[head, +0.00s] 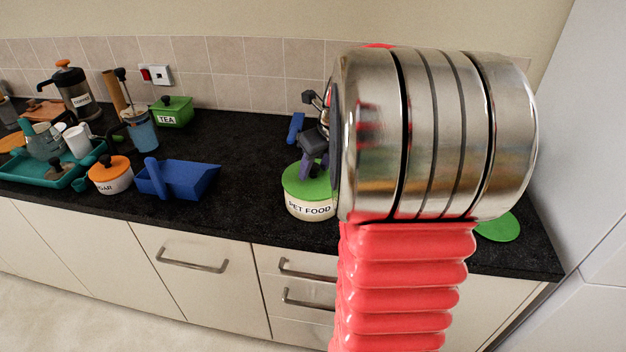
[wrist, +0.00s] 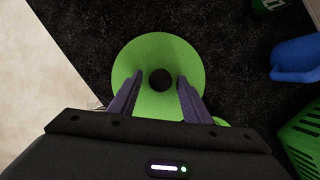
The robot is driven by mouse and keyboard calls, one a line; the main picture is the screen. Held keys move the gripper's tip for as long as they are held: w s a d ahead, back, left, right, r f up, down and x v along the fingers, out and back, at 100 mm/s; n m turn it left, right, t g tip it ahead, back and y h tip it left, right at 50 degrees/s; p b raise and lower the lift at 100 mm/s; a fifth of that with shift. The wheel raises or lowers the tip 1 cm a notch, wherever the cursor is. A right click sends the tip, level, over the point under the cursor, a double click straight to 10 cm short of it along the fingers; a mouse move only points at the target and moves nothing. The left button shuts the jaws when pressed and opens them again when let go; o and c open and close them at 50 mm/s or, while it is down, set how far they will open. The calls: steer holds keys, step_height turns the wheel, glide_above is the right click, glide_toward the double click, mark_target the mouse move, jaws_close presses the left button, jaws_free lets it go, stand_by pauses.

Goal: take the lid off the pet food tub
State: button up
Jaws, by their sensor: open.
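The pet food tub (head: 311,208) is a cream tub with a "PET FOOD" label, standing upright near the counter's front edge. Its round green lid (head: 303,186) sits on top; in the wrist view the lid (wrist: 160,48) has a dark round knob (wrist: 160,79) at its middle. My gripper (head: 313,160) is over the lid, and its purple fingers are open. In the wrist view my gripper (wrist: 160,76) has one finger on each side of the knob, with a gap visible on both sides. My arm hides part of the tub and lid in the head view.
A blue scoop-like container (head: 185,180) and the orange-lidded sugar pot (head: 112,175) stand left of the tub. A green tea box (head: 172,111) is farther back. A green basket (wrist: 300,140) and a blue object (wrist: 295,60) lie behind the tub. A green disc (head: 498,228) lies right.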

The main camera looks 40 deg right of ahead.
mark_target(315, 167)
steer(key=shift+c, duration=0.4)
steer(key=c, duration=1)
steer(key=shift+o, duration=0.2)
steer(key=shift+r, duration=0.15)
step_height(315, 167, up, 10)
stand_by(0.5)
